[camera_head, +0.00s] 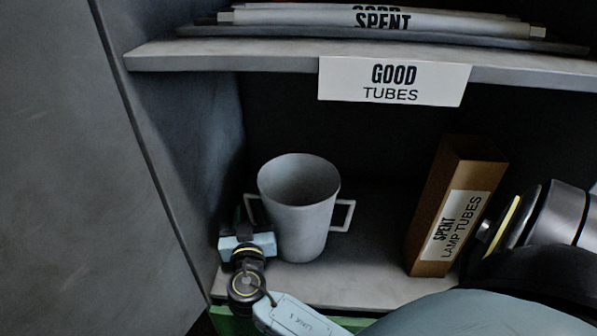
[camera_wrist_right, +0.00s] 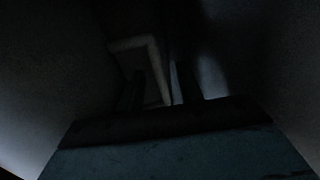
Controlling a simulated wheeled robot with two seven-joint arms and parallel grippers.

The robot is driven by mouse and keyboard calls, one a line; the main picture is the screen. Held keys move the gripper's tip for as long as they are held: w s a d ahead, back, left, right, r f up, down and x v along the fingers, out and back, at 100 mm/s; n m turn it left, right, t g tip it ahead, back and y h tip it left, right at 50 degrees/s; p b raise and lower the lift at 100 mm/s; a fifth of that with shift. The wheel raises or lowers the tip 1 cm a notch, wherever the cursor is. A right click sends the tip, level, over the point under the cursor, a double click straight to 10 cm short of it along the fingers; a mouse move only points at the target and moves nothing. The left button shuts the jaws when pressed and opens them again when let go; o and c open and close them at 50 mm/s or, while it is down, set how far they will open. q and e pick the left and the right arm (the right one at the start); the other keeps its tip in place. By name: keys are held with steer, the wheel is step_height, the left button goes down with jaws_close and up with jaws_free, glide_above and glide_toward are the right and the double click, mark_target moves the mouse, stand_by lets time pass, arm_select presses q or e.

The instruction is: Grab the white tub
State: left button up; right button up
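The white tub (camera_head: 300,222), a pale bucket-like cup with a square handle on each side, stands upright on the lower shelf. My right gripper (camera_head: 247,212) is at the tub's left handle, low beside its wall. In the dark right wrist view, the pale angled handle (camera_wrist_right: 155,65) shows between the two dark fingers (camera_wrist_right: 165,88). The fingers look apart, with a gap beside the handle, so the gripper appears open around it. Part of the handle and the fingertips are hidden or dim. My left gripper is not in view.
A brown box (camera_head: 470,170) labelled for spent lamp tubes leans to the right of the tub. The upper shelf (camera_head: 220,60) holds tubes and bears a "GOOD TUBES" label (camera_head: 395,82). A grey side wall (camera_head: 200,150) stands close left of my gripper.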

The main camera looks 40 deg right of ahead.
jaws_close()
steer(key=shift+r, duration=0.15)
stand_by(0.4)
